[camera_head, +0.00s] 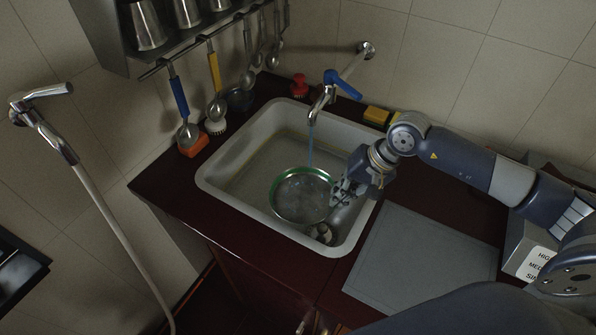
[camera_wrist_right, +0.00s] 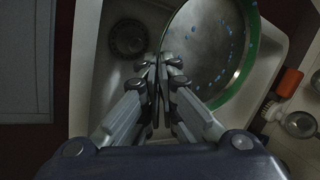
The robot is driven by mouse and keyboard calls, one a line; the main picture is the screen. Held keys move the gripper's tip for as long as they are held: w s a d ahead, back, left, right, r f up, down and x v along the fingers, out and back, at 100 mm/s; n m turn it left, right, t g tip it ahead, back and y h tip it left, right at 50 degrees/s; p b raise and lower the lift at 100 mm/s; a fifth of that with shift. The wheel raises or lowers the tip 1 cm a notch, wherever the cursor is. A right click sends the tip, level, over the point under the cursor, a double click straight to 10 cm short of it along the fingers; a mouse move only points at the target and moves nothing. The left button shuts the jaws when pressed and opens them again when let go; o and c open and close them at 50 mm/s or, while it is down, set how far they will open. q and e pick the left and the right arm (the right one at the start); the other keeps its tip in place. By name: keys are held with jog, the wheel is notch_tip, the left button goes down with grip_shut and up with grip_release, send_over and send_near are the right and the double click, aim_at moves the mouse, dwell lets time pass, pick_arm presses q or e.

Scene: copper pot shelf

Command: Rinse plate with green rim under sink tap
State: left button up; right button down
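The plate with the green rim (camera_head: 298,200) is over the sink basin (camera_head: 232,172), below the tap (camera_head: 322,97). A stream of water (camera_head: 310,148) runs from the tap down onto it. My right gripper (camera_head: 341,191) is at the plate's right edge. In the right wrist view, the fingers (camera_wrist_right: 160,66) are close together on the edge of the plate (camera_wrist_right: 210,45), and blue water drops lie on its face. The fingers hide part of the rim. My left gripper is not in view.
The drain (camera_head: 322,233) shows in the basin below the plate. A grey board (camera_head: 425,262) lies right of the sink. A yellow sponge (camera_head: 376,115) and a red-topped item (camera_head: 299,86) stand behind it. Utensils hang from a rail (camera_head: 205,38) at the left.

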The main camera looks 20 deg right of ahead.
jog(key=shift+r, duration=0.1)
dwell(0.4)
jog(key=s+r, duration=0.4)
jog(key=s, duration=0.1)
jog(key=shift+a, duration=0.35)
dwell(0.6)
